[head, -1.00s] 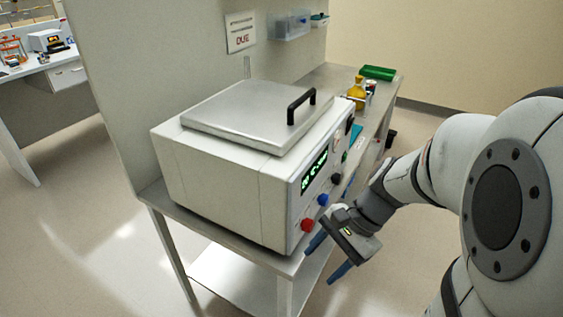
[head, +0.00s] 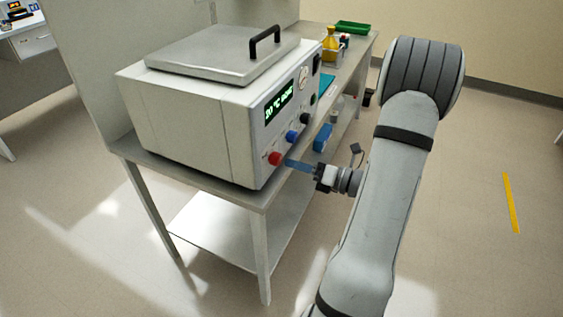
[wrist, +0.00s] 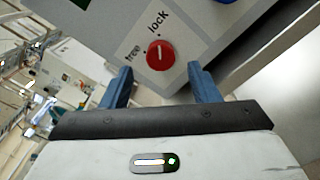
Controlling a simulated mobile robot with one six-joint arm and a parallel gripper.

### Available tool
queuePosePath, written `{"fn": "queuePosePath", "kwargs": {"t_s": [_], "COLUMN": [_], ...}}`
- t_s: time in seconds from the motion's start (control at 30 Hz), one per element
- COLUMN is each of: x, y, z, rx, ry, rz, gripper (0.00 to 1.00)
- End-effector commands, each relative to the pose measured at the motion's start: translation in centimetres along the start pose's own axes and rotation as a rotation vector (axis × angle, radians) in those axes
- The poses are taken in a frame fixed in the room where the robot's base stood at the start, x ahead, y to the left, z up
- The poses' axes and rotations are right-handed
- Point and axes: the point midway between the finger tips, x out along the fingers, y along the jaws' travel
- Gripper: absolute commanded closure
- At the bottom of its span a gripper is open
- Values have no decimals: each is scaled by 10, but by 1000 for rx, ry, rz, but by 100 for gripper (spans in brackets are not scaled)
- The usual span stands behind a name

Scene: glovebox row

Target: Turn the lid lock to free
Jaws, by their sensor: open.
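The lid lock is a red round knob (head: 274,158) low on the front panel of the white box-shaped machine (head: 185,120). In the wrist view the red knob (wrist: 160,54) has a thin white line that appears to point up towards the "lock" label, with the "free" label to its left. My gripper (head: 290,163) is open in front of the knob. In the wrist view, the blue fingers of my gripper (wrist: 160,71) stand apart, one on each side below the knob, and do not appear to touch it. The machine's lid (head: 222,54) with a black handle is closed.
A blue knob (head: 292,136) and a black knob (head: 306,118) sit beside the red one, below a green display (head: 279,103). Bottles (head: 330,43) and a green tray (head: 356,27) stand behind on the bench. The floor to the right is clear.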

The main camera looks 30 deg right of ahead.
Motion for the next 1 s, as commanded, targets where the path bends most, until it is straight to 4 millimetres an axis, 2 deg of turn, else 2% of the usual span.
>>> {"fn": "queuePosePath", "kwargs": {"t_s": [0.1,0.3,0.47,0.7,1.0], "x": [19,42,49,49,49], "y": [-1,-2,-2,-2,-2], "z": [0,1,2,2,2], "rx": [-2,-3,-3,-3,-3], "ry": [-1,-4,-6,-6,-6], "rz": [-1,-6,-8,-8,-8], "gripper": [45,45,45,45,69]}}
